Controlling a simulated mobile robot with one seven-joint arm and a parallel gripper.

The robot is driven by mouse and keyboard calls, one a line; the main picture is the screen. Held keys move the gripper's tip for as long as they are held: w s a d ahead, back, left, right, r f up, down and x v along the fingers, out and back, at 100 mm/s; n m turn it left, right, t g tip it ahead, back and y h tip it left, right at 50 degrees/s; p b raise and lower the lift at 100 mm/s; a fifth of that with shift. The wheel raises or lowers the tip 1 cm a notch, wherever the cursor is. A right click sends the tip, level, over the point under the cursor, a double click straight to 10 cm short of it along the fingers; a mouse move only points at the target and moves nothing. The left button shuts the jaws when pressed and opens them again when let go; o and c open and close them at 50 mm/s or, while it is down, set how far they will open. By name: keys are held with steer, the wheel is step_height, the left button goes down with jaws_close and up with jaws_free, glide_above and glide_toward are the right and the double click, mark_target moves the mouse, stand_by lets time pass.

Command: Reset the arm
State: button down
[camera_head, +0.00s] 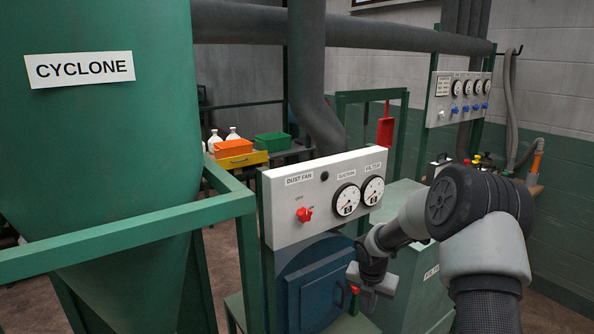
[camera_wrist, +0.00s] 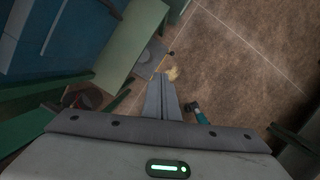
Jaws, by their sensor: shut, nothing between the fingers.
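My arm reaches in from the lower right of the head view, bent at the elbow, with the forearm running left and the wrist turned down. My gripper (camera_head: 368,302) hangs in front of the blue round housing (camera_head: 308,284), below the dust fan panel (camera_head: 325,194). In the wrist view my gripper (camera_wrist: 161,78) is shut and empty, its two fingers together. It points down over the brown floor (camera_wrist: 240,60). I cannot tell its exact distance from the housing.
The green cyclone (camera_head: 105,120) and its green rail (camera_head: 120,228) fill the left. A pale green cabinet (camera_head: 410,270) stands close behind my forearm. An orange bin (camera_head: 233,148) and a green bin (camera_head: 273,141) sit at the back. A gauge panel (camera_head: 460,98) stands at the right.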

steer(key=s+a+r+m+p, duration=0.1)
steer(key=s+r+m, duration=0.35)
steer(key=r, duration=0.45)
steer(key=s+r+m+t+h+p, duration=0.1)
steer(key=s+r+m, duration=0.35)
steer(key=r, duration=0.45)
steer(key=s+a+r+m, duration=0.1)
steer(key=s+r+m, duration=0.35)
steer(key=r, duration=0.35)
steer(key=s+a+r+m, duration=0.1)
steer(key=s+r+m, duration=0.2)
steer(key=s+m, duration=0.2)
steer(key=s+a+r+m+t+y+p, duration=0.1)
steer(key=s+a+r+m, duration=0.1)
steer(key=s+m, duration=0.4)
steer(key=s+a+r+m+t+y+p, duration=0.1)
steer(key=s+r+m, duration=0.2)
steer(key=s, duration=0.7)
steer(key=shift+a+r+m, duration=0.3)
steer(key=shift+a+m, duration=0.05)
steer(key=shift+m, duration=0.8)
steer(key=shift+w, duration=0.1)
